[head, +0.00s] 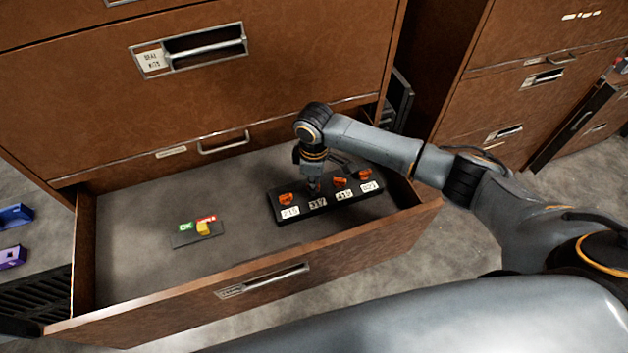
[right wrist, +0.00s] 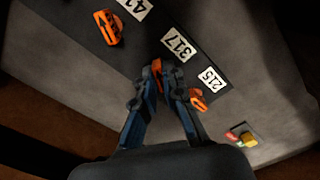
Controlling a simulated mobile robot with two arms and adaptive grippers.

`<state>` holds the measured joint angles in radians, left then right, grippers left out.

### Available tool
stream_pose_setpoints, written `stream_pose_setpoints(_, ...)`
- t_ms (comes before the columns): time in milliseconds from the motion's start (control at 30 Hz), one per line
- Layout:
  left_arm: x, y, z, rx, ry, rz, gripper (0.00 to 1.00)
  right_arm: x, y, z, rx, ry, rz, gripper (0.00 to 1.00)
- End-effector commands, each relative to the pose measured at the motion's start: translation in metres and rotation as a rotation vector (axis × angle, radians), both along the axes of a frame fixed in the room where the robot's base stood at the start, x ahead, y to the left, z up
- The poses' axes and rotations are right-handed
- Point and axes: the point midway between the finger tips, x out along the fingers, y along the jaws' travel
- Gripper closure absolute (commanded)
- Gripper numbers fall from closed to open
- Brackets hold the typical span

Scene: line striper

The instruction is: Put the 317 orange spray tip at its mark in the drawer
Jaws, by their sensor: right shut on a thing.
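The open drawer (head: 150,277) holds a black tip holder (head: 280,216) with white number labels. My right gripper (head: 313,186) points down at the holder, over the 317 label (head: 317,203). In the right wrist view it (right wrist: 157,70) is shut on an orange spray tip (right wrist: 157,66), right beside the 317 label (right wrist: 180,44). The fingers cover most of this tip; I cannot tell whether it touches the holder. Other orange tips sit by the 215 label (head: 290,211) and by the labels to the right. My left gripper is not in view.
A small block with a green OK label, a red label and a yellow piece (head: 203,228) lies in the drawer, left of the holder. The drawer's front wall (head: 270,278) and the cabinet face (head: 200,90) bound the space. The drawer's left floor is clear.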

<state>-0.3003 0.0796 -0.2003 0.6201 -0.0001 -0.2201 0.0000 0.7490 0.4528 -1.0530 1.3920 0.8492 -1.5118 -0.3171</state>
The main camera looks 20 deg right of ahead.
Motion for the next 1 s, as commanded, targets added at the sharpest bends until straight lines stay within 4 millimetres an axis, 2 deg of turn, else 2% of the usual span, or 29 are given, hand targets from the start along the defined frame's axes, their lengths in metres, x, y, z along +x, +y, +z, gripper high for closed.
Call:
stream_pose_setpoints(567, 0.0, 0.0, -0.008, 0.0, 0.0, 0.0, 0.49, 0.0, 0.0, -0.015, 0.001, 0.0, 0.0, 1.0)
stream_pose_setpoints(600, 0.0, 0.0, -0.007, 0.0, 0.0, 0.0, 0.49, 0.0, 0.0, -0.014, 0.001, 0.0, 0.0, 0.83)
stream_pose_setpoints(700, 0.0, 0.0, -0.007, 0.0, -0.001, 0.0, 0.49, 0.0, 0.0, -0.014, 0.001, 0.0, 0.0, 0.64)
stream_pose_setpoints(900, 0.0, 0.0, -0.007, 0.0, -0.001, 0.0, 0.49, 0.0, 0.0, -0.014, 0.001, 0.0, 0.0, 0.64)
stream_pose_setpoints(1000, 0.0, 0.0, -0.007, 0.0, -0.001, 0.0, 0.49, 0.0, 0.0, -0.014, 0.001, 0.0, 0.0, 0.49)
